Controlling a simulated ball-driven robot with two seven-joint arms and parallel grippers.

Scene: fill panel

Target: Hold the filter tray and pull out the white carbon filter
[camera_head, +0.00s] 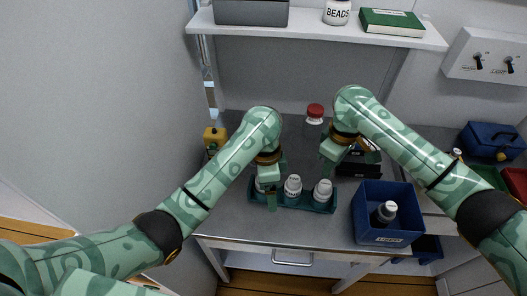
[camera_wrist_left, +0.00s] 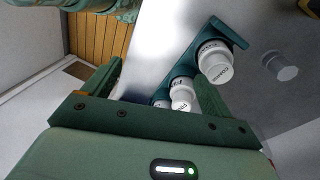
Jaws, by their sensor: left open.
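The dark green filter tray (camera_head: 307,206) lies on the grey table with white filters in a row, including a middle one (camera_head: 293,187) and a right one (camera_head: 323,190). In the left wrist view the tray (camera_wrist_left: 226,32) holds white round filters, the nearest (camera_wrist_left: 215,62) being largest. My left gripper (camera_head: 272,186) is open at the tray's left end, partly hiding the left filter. In its wrist view one finger overlaps the tray. My right gripper (camera_head: 348,157) appears open and empty, behind and right of the tray.
A blue bin (camera_head: 371,237) with a dark bottle (camera_head: 384,213) stands right of the tray. Black boxes (camera_head: 357,168) and a red-capped jar (camera_head: 315,113) are behind. A yellow item (camera_head: 214,137) stands at back left. Bare table lies in front of the tray.

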